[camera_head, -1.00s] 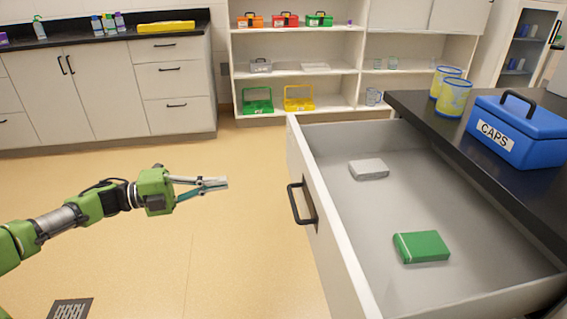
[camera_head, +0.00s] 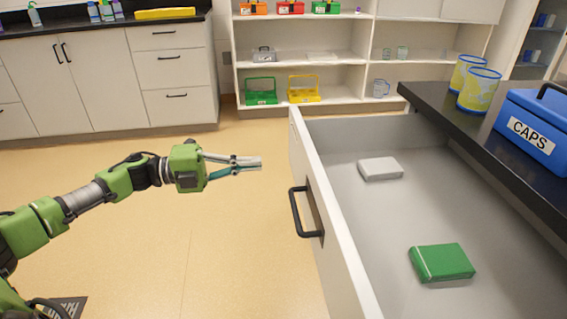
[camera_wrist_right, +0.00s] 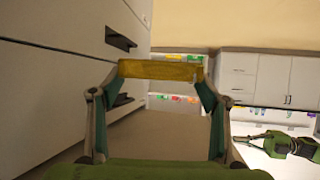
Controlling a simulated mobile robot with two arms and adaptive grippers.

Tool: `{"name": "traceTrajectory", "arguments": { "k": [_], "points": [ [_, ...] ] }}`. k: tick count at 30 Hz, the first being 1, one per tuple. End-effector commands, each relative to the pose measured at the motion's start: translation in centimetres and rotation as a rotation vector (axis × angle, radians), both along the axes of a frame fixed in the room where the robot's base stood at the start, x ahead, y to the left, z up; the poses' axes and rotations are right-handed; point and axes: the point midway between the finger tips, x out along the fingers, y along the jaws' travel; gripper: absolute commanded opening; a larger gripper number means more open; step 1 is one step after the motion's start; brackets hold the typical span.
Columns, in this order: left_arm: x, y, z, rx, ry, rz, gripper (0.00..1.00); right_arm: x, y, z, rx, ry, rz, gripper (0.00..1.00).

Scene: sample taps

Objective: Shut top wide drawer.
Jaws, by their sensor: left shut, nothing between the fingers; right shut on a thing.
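The top wide drawer (camera_head: 335,255) is pulled far out from the dark-topped counter at the right. Its black bar handle (camera_head: 306,212) is on the front panel, facing left. My left gripper (camera_head: 258,163) is shut and empty, left of the drawer front and apart from the handle. My right gripper (camera_wrist_right: 160,85) shows only in the right wrist view. It is shut on a yellow block-like thing (camera_wrist_right: 160,70), which spans between its fingers.
In the drawer lie a white box (camera_head: 380,168) and a green box (camera_head: 442,262). A blue CAPS case (camera_head: 535,130) and two yellow-blue cups (camera_head: 478,90) stand on the counter. Open floor (camera_head: 225,255) lies left of the drawer. The right wrist view shows cabinet fronts (camera_wrist_right: 60,80) at left.

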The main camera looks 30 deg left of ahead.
Motion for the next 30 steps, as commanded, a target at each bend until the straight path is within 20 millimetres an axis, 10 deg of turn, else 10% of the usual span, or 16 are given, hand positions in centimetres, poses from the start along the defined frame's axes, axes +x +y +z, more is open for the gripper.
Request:
{"name": "traceTrajectory", "arguments": {
  "k": [15,30],
  "points": [
    [3.8,-5.7,0.1,-0.001,-0.003,0.0,0.0,0.0,0.0,-0.5,0.0,-0.001,0.0,0.54],
    [4.3,-6.4,0.0,0.001,-0.001,0.0,0.0,0.0,0.0,-0.5,0.0,0.0,0.0,0.54]
  ]
}}
